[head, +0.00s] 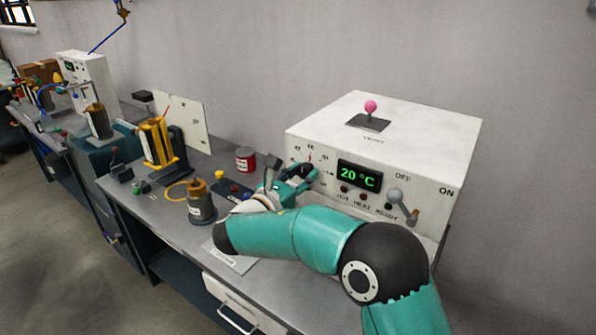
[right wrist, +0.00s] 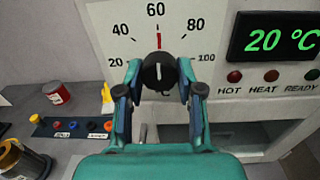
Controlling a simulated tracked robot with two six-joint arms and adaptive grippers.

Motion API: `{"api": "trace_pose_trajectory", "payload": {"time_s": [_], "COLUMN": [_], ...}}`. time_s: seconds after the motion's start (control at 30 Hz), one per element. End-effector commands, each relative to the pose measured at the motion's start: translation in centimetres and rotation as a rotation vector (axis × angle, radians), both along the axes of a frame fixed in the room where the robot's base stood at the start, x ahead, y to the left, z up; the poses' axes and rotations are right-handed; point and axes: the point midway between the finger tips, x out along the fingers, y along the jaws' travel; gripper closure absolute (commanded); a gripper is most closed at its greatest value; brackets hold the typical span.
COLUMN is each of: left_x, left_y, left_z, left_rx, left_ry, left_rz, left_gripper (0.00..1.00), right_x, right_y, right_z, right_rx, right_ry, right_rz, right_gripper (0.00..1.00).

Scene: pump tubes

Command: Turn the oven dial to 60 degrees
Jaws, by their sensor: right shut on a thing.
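The white oven (head: 400,135) stands on the bench at the right. Its round black dial (right wrist: 158,72) is on the front panel, below a scale marked 20, 40, 60, 80 and 100. A red pointer line stands upright just under the 60, and the pale line on the dial is also about upright. My right gripper (right wrist: 160,76) is shut on the dial, one finger on each side. In the head view my right gripper (head: 298,175) reaches the panel and partly hides the dial. The green display (head: 359,177) reads 20 °C. My left gripper is not in view.
A lever (head: 402,204) sits on the panel's right, between OFF and ON. A pink-knobbed vent (head: 370,108) is on the oven top. A red can (head: 245,159), a dark cylinder (head: 201,205) and a yellow coil stand (head: 160,143) are on the bench to the left.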

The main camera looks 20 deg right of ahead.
Motion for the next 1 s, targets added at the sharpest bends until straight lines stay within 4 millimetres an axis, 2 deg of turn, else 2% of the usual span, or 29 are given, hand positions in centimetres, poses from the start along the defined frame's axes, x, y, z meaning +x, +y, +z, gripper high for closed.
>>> {"api": "trace_pose_trajectory", "payload": {"time_s": [0.03, 0.3, 0.33, 0.47, 0.8, 1.0], "left_x": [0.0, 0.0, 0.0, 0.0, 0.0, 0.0], "left_y": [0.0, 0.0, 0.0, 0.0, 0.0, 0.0], "left_z": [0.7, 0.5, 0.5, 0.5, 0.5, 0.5], "left_rx": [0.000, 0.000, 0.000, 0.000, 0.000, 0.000], "left_ry": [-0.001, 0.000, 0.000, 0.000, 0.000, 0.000], "left_rz": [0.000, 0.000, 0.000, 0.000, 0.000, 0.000], "left_gripper": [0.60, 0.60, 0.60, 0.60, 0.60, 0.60], "right_x": [0.0, -0.1, -0.1, 0.0, -0.1, -1.4], "right_y": [0.0, -0.1, -0.1, -0.1, 0.1, 1.7], "right_z": [0.2, -0.1, -0.1, -0.1, 0.0, 0.0], "right_rx": [-0.015, -0.022, -0.022, -0.021, -0.021, -0.021], "right_ry": [0.021, 0.030, 0.030, 0.029, 0.028, 0.029], "right_rz": [-0.002, -0.002, -0.002, -0.002, -0.001, 0.002], "right_gripper": [0.98, 0.98, 0.58, 0.38, 0.38, 0.38]}}
